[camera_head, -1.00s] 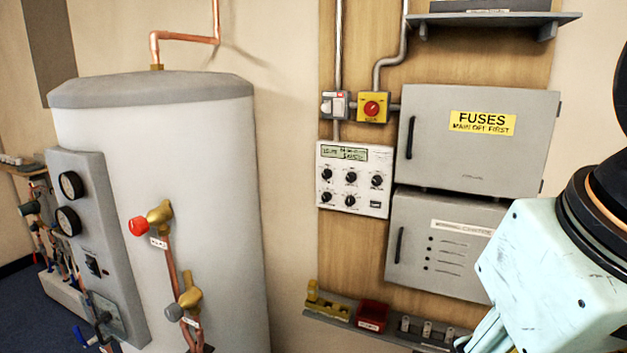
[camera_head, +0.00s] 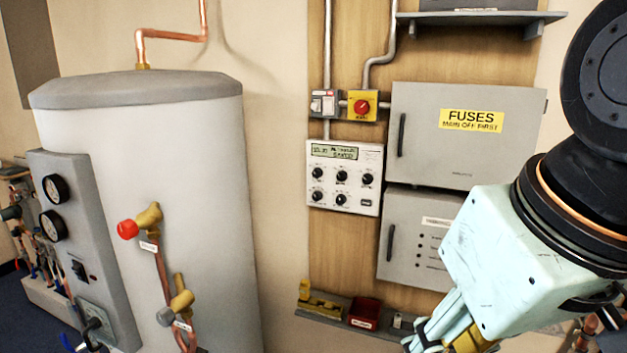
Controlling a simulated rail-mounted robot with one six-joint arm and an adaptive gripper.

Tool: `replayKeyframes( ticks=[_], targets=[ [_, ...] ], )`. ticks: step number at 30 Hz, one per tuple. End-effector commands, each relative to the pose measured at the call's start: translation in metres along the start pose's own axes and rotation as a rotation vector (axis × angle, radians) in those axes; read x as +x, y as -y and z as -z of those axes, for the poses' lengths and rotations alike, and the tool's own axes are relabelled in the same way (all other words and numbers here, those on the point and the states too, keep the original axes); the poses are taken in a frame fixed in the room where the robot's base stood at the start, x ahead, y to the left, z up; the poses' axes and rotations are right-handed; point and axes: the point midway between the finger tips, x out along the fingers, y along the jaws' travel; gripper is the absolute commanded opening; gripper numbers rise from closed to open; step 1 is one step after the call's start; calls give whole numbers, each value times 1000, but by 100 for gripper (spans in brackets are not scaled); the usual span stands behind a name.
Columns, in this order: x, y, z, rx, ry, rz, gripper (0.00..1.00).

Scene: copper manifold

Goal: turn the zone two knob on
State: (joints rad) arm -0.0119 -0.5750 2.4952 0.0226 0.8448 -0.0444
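A white control panel (camera_head: 344,178) with a small display and two rows of black knobs is mounted on the wooden board in the head view. The knob labels are too small to read, so I cannot tell which knob is zone two or how it is set. My arm hangs at the right. Its pale blue-green end section points down and left, and what looks like my gripper (camera_head: 438,335) is partly cut off by the bottom edge. It is below and right of the panel, apart from it. Its fingertips do not show clearly.
A grey fuse box (camera_head: 460,135) and a lower grey box (camera_head: 405,235) stand right of the panel. A red rotary switch (camera_head: 362,107) sits above it. A shelf (camera_head: 390,333) with small parts lies below. A white tank (camera_head: 150,190) stands left.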

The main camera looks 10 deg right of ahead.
Motion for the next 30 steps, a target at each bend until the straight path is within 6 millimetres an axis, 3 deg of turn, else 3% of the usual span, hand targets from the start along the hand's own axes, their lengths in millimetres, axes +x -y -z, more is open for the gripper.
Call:
replayKeyframes(
  ticks=[5,18,30],
  targets=[
    [11,13,38,-63,-54,30,32],
    [45,53,166,-260,-270,76,32],
    [76,76,273,-406,-459,22,32]
  ],
)
